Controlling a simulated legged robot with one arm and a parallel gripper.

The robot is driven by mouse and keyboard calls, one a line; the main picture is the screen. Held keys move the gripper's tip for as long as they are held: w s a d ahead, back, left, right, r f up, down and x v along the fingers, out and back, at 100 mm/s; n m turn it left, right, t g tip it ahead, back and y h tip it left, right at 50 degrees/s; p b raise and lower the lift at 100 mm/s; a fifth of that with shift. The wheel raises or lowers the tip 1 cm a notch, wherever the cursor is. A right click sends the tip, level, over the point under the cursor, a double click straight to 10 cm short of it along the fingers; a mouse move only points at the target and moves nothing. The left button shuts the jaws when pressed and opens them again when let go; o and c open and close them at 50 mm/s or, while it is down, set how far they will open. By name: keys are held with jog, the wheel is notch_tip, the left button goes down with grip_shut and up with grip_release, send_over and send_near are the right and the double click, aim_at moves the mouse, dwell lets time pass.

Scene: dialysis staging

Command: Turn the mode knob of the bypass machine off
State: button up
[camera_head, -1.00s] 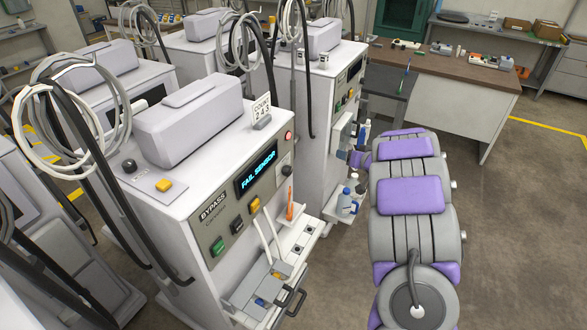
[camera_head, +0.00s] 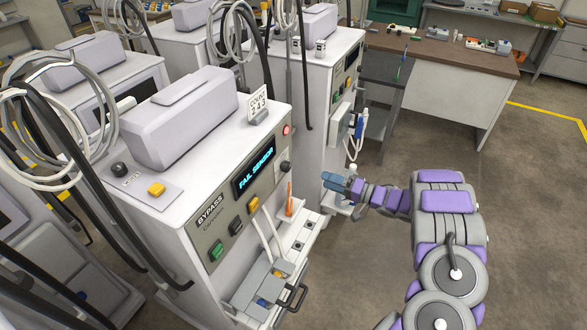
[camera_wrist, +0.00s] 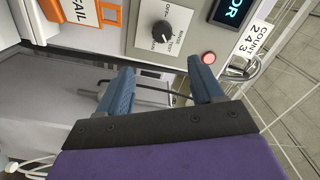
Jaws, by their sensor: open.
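The bypass machine (camera_head: 172,205) is the near grey-white unit, with a "BYPASS" label and a lit "FAIL SENSOR" display (camera_head: 254,172). Its dark mode knob (camera_head: 285,167) is at the right end of the front panel, below a red light (camera_head: 287,129). In the wrist view the round black knob (camera_wrist: 163,32) shows close up, with "OFF" and other lettering around it. I cannot tell its setting for sure. My gripper (camera_head: 327,181) is open and empty, to the right of the knob and apart from it. In the wrist view the knob appears beyond the gap between my blue fingers (camera_wrist: 160,70).
An orange holder (camera_wrist: 112,14) with a "FAIL" tag is beside the knob. A shelf (camera_head: 300,232) with tubes and a black handle (camera_head: 295,297) juts out below the panel. A second machine (camera_head: 318,110) stands just behind. Open floor lies to the right.

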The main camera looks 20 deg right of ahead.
send_near(289, 169)
jog(key=x, duration=0.3)
jog(key=b+x, duration=0.1)
jog(key=x, duration=0.4)
jog(key=shift+w, duration=0.4)
jog(key=shift+w+a+r, duration=0.15)
jog(key=shift+w+a, duration=0.1)
jog(key=shift+a, duration=0.4)
jog(key=shift+d, duration=0.4)
jog(key=c, duration=0.5)
jog(key=shift+a, duration=0.2)
jog(key=c, duration=0.6)
